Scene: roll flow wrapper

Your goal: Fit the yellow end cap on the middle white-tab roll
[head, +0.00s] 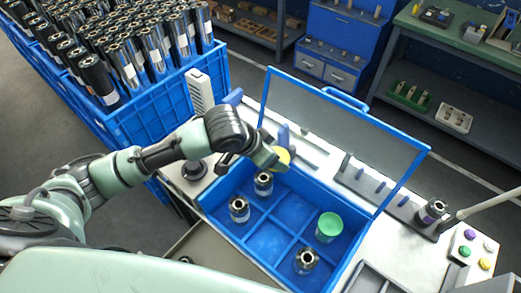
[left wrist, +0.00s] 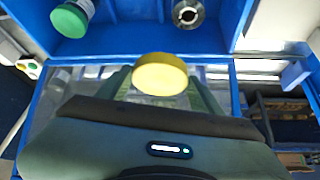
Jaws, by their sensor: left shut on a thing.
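My left gripper (head: 272,160) is shut on the yellow end cap (head: 280,157) above the back edge of a blue divided crate (head: 289,213). In the left wrist view the cap (left wrist: 160,75) sits between the fingertips, its round face showing. Open-topped metal rolls stand in the crate: one just below the gripper (head: 264,184), one at left (head: 239,209) and one at front right (head: 306,261). Another roll wears a green cap (head: 329,227). The cap is apart from every roll. The tabs are too small to tell their colours. My right gripper is not in view.
The crate's clear lid (head: 345,130) stands open behind it. A roll stands on a post (head: 431,212) at right, near a panel of coloured knobs (head: 470,246). A larger blue crate (head: 150,120) full of rolls is at the back left. Some compartments are empty.

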